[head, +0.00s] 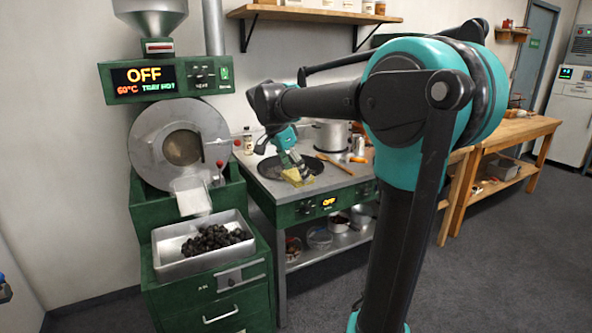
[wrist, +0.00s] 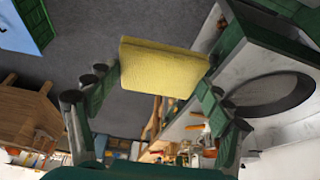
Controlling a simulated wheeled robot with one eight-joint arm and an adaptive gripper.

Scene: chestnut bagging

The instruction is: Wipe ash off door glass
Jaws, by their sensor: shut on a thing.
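The roaster's round steel front (head: 150,148) stands at left in the head view. Its small round door glass (head: 182,147) looks brownish and dull; I cannot make out ash on it. My gripper (head: 297,169) is over the stove counter, to the right of the roaster and apart from the door. It is shut on a yellow sponge (head: 299,177). In the wrist view the sponge (wrist: 163,68) sits between the two fingers of my gripper (wrist: 160,82).
The roaster panel (head: 150,77) reads OFF, 60°C, TRAY HOT. A metal tray (head: 168,268) of dark chestnuts sits below the chute (head: 191,197). A dark pan (head: 329,171) and a steel pot (head: 331,135) stand on the counter. A wooden bench (head: 518,131) is at right; grey floor is open.

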